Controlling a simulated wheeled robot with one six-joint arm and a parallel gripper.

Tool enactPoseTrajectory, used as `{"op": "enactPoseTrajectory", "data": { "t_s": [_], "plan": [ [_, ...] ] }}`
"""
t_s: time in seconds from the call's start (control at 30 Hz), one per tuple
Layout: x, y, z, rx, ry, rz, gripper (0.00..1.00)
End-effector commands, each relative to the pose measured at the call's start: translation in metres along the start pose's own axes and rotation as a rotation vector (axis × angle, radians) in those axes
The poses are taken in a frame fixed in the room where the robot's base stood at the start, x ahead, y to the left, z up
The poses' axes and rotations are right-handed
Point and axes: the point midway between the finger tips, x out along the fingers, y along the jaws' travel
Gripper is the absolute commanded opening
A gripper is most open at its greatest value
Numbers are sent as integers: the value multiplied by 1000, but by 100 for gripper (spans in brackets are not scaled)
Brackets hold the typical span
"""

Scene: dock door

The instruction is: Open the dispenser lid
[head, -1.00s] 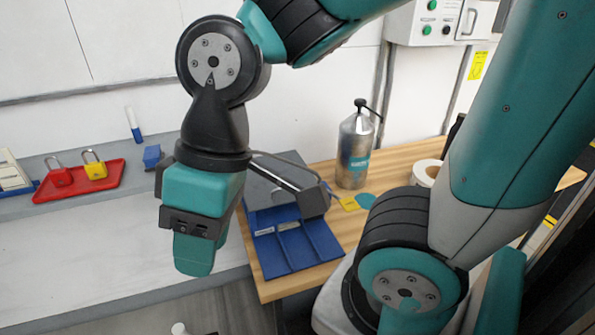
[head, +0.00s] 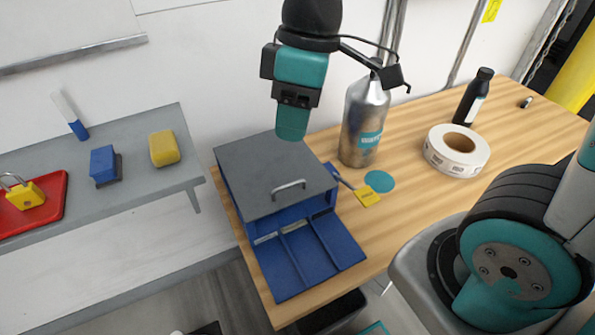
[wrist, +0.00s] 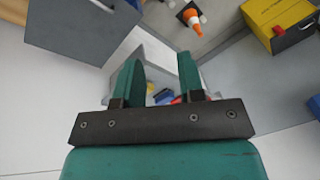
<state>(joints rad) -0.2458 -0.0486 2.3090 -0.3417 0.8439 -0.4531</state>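The dispenser is a blue box (head: 240,207) with a grey lid (head: 262,168) on the wooden table in the head view. The lid lies shut and has a metal handle (head: 289,188) near its front edge. Blue open slots (head: 305,250) slope out below it. My gripper (head: 292,126) points down above the back right part of the lid in the picture, apart from the handle. In the wrist view my gripper (wrist: 160,76) has its two green fingers spread, with nothing held between them.
A metal bottle (head: 364,125) stands on the table right of the dispenser, close to my gripper. A tape roll (head: 457,150) and a dark bottle (head: 473,98) are further right. A grey shelf (head: 150,185) with a yellow block (head: 164,148) is at the left.

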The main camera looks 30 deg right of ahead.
Motion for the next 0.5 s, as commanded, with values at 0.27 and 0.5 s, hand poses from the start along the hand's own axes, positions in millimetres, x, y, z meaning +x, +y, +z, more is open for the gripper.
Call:
{"op": "enactPoseTrajectory", "data": {
  "t_s": [0.27, 0.5],
  "plan": [
    [44, 117, -34, -446, -208, -39, 36],
    [64, 146, -38, -587, -260, -79, 36]
  ]
}}
